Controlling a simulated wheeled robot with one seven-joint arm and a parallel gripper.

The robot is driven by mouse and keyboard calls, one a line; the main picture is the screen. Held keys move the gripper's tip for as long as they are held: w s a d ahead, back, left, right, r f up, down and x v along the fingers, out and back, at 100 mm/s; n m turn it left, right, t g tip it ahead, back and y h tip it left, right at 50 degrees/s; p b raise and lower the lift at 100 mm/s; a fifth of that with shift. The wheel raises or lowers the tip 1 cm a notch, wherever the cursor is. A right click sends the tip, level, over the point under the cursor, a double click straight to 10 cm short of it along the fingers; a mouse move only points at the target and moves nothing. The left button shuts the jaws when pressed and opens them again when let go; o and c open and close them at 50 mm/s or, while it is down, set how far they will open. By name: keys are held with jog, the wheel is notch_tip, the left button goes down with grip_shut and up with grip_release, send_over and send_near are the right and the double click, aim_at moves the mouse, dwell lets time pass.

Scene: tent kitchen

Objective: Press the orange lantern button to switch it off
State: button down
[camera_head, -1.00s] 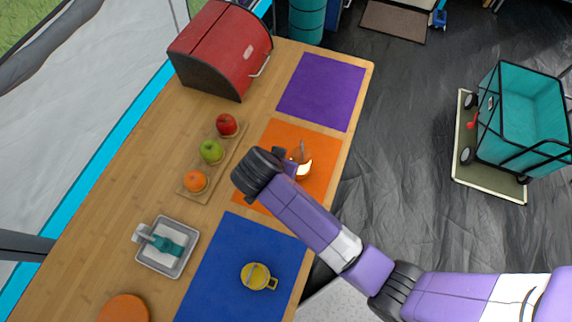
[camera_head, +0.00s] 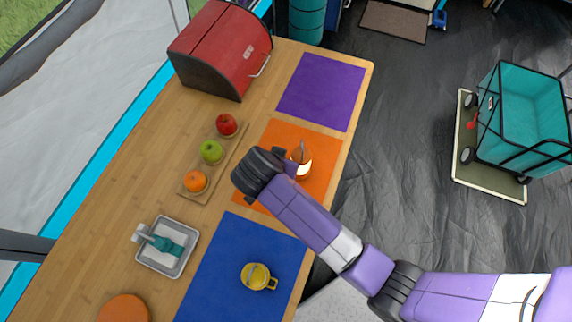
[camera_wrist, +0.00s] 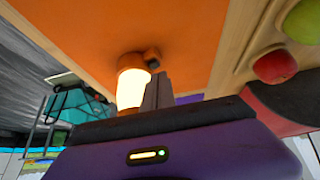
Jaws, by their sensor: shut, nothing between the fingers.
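The orange lantern (camera_head: 304,168) stands on the orange mat (camera_head: 326,150), and its lamp glows pale yellow. My wrist partly covers it in the head view. In the wrist view the lit lantern (camera_wrist: 131,87) is just left of my fingers, with an orange band above the glowing part. A small dark piece (camera_wrist: 152,55) shows beside it, but I cannot tell whether it is the button. My gripper (camera_wrist: 160,82) is shut and empty, its fingertips very close to the lantern. Contact cannot be made out.
A wooden board (camera_head: 222,158) with a red apple, green apple and orange lies left of the mat. A yellow mug (camera_head: 257,277) stands on the blue mat (camera_head: 215,275). The purple mat (camera_head: 322,90) is bare. A red bread box (camera_head: 221,48) stands at the far end.

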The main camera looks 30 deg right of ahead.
jog(key=shift+f+b, duration=0.5)
jog(key=shift+f, duration=0.3)
dwell(0.4)
notch_tip(320, 180, up, 7)
jog(key=p, duration=0.6)
jog(key=shift+p, duration=0.3)
dwell(0.7)
